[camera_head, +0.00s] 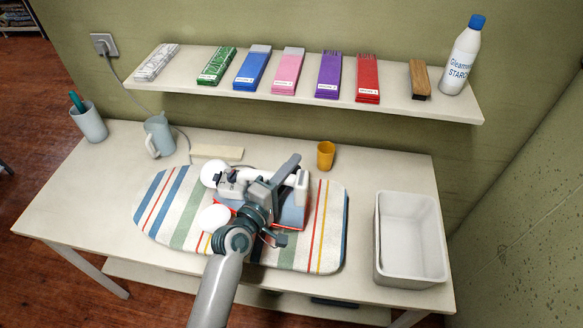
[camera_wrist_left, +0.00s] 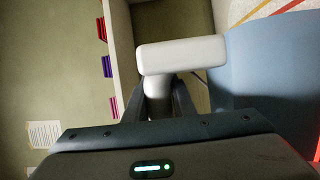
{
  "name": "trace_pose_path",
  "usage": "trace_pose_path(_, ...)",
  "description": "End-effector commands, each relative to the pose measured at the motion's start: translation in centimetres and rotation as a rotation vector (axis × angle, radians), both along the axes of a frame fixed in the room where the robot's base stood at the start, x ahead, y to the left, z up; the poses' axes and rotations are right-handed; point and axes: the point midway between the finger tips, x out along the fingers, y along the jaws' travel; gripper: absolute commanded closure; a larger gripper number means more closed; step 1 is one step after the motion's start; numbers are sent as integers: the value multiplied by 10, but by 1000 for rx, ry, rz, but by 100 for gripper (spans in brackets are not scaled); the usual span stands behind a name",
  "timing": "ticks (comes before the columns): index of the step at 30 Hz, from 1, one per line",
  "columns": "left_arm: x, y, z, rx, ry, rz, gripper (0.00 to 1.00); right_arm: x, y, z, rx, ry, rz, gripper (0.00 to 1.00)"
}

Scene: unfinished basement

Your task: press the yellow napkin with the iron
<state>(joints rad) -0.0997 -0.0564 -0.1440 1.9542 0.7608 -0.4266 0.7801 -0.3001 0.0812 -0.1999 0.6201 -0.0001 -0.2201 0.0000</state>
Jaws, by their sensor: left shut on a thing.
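The ironing board (camera_head: 165,215) lies on the table with a striped cover. The iron (camera_head: 292,216) is over its right half, with a blue-grey body, red edging and a white handle. My left gripper (camera_head: 293,183) is shut on the iron's handle. In the left wrist view, the white handle (camera_wrist_left: 180,53) sits between the fingers, with the blue body (camera_wrist_left: 270,60) beside it. My arm hides part of the iron, and I cannot tell whether its sole touches the board. I see no yellow napkin; the area under the iron is hidden. My right gripper is out of view.
A white bin (camera_head: 383,250) stands right of the board. The shelf (camera_head: 205,94) above holds colored packs, a brush (camera_head: 419,78) and a starch bottle (camera_head: 462,60).

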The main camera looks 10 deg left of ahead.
Motion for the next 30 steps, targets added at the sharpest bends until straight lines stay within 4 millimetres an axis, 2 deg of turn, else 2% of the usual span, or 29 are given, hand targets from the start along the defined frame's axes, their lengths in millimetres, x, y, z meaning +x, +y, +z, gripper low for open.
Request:
trace_pose_path(6,1,0,19,-1,-7,1,100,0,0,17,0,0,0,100)
trace_pose_path(21,1,0,53,-1,-9,2,100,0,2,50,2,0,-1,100)
trace_pose_path(30,1,0,72,-2,-11,2,100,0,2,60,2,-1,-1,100)
